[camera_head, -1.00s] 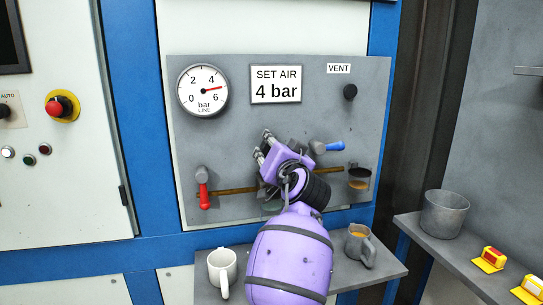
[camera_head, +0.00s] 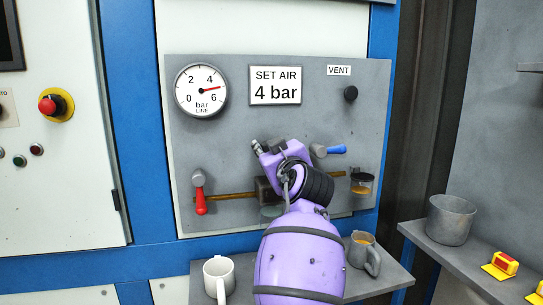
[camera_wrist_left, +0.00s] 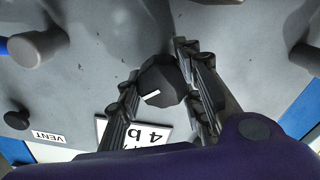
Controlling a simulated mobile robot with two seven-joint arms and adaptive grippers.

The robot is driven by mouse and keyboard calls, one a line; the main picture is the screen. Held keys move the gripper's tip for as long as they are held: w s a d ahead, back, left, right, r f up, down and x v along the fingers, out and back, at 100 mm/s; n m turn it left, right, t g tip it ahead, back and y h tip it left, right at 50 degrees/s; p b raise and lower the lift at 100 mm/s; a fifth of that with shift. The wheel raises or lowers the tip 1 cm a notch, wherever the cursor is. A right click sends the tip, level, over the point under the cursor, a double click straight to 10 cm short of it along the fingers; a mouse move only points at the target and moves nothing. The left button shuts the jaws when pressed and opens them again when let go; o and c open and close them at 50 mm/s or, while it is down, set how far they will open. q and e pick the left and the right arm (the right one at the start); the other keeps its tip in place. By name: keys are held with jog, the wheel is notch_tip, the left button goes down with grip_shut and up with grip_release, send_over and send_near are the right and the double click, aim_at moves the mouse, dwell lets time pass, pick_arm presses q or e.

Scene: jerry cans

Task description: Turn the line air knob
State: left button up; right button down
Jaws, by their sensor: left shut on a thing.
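A dark faceted knob with a white mark (camera_wrist_left: 165,82) stands on the grey panel (camera_head: 330,115) in the left wrist view. My left gripper (camera_head: 275,157) is at the panel below the "SET AIR 4 bar" sign (camera_head: 275,85) and hides the knob in the head view. In the wrist view its two dark fingers (camera_wrist_left: 160,72) are on either side of the knob, shut on it. The round line gauge (camera_head: 201,90) has its red needle between 4 and 6. My right gripper is not in view.
A red-handled valve (camera_head: 200,200) sits left of the gripper, a blue-handled one (camera_head: 334,149) right. A black vent knob (camera_head: 351,93) is above right. A white mug (camera_head: 217,277) and grey jug (camera_head: 372,262) stand on the shelf below. A metal pot (camera_head: 450,222) is at right.

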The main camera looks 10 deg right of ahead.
pick_arm(q)
jog(key=shift+d+r+n, duration=0.1)
jog(key=shift+n, duration=0.8)
jog(key=shift+r+n+b, duration=0.1)
jog(key=shift+n+b, duration=0.2)
jog(key=shift+b, duration=0.05)
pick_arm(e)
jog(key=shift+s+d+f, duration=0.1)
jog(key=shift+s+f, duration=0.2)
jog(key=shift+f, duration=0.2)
pick_arm(q)
jog(key=shift+r, duration=0.15)
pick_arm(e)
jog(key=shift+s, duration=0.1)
pick_arm(q)
jog(key=o, duration=1)
jog(key=shift+o, duration=0.5)
jog(key=shift+f, duration=0.2)
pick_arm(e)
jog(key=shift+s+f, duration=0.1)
pick_arm(q)
jog(key=s, duration=1.2)
